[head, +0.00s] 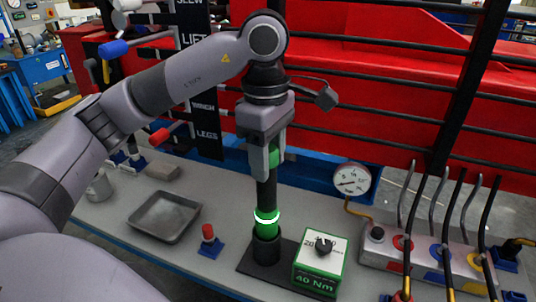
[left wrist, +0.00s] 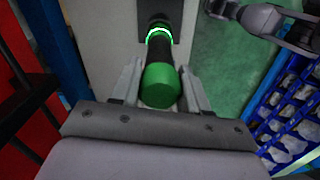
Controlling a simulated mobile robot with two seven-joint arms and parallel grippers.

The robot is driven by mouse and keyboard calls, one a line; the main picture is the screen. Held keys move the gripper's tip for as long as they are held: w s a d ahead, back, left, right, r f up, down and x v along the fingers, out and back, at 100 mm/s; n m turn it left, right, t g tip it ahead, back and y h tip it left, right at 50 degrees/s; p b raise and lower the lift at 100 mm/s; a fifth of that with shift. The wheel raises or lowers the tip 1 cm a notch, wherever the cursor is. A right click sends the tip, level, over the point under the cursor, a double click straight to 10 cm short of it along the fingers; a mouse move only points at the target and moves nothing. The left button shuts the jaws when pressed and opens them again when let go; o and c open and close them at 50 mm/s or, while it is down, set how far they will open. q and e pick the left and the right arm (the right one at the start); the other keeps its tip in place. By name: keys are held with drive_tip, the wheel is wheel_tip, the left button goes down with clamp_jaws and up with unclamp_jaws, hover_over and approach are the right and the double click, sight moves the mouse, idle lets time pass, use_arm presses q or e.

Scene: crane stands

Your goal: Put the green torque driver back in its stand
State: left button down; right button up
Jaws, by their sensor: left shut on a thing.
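The green torque driver (head: 267,190) stands upright, with a dark shaft, a green cap and a green lower band with a bright ring. My left gripper (head: 266,165) is shut on its upper part from above. In the left wrist view the driver's green end (left wrist: 160,86) lies between my left fingers (left wrist: 159,92). The driver's lower end meets the black socket of the stand (head: 266,249), which has a flat dark base. I cannot tell how deep it sits. Part of my right arm (left wrist: 268,24) shows at the upper right of the left wrist view; its finger state is unclear.
A green and white 40 Nm box (head: 320,265) stands just right of the stand. A red-capped blue piece (head: 209,241) and a metal tray (head: 165,216) lie to the left. A gauge (head: 351,181) and a lever panel (head: 440,262) are on the right. Red machinery with black bars rises behind.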

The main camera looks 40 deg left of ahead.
use_arm(q)
drive_tip(key=shift+f+b, duration=0.5)
drive_tip(key=shift+f, duration=0.1)
drive_tip(key=shift+f+b, duration=0.6)
drive_tip(key=shift+f, duration=0.1)
drive_tip(key=shift+c, duration=2.4)
unclamp_jaws()
drive_tip(key=shift+f, duration=0.1)
drive_tip(key=shift+r+p, duration=1.95)
drive_tip(key=shift+r, duration=0.7)
drive_tip(key=shift+f, duration=0.1)
